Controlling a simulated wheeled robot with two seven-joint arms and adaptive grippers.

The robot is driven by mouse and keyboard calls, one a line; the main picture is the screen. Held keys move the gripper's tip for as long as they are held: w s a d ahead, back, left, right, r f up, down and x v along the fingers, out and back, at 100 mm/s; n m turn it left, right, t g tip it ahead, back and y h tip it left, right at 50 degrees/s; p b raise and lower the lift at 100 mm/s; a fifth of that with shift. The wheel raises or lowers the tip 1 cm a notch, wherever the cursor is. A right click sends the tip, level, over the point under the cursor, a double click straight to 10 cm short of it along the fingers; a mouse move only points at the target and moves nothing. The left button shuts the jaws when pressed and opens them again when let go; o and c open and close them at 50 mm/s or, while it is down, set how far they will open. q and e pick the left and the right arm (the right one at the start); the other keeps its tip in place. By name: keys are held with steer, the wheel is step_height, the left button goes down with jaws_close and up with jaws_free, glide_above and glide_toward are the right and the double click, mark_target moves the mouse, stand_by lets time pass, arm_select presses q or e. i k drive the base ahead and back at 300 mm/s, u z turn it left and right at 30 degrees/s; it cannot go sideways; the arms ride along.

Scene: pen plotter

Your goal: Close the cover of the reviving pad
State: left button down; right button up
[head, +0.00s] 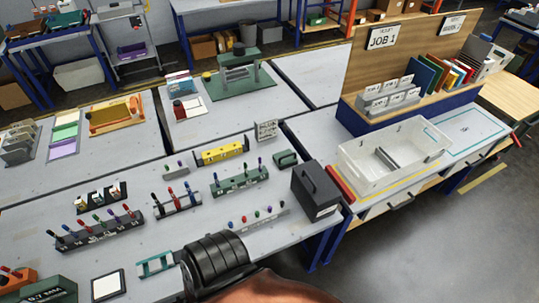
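I cannot tell for sure which object is the reviving pad. A dark-framed flat pad with a white face (108,285) lies at the front left of the near table. A small red-and-white case (187,109) sits on the table behind; whether it is open is too small to tell. My arm, copper with a black ribbed end, enters at bottom centre, apparently the right one. It reaches left over the table's front edge, close to a teal frame (155,264). Its fingers cannot be made out. My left gripper is not in view.
Pen racks (98,229) and a green rack (239,181) stand on the near table. A dark box (316,190) stands at its right end, beside a clear bin (394,150). A dark green labelled box (48,291) is at the front left. Bare tabletop lies between them.

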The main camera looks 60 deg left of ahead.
mark_target(285, 157)
steer(key=u, duration=1.2)
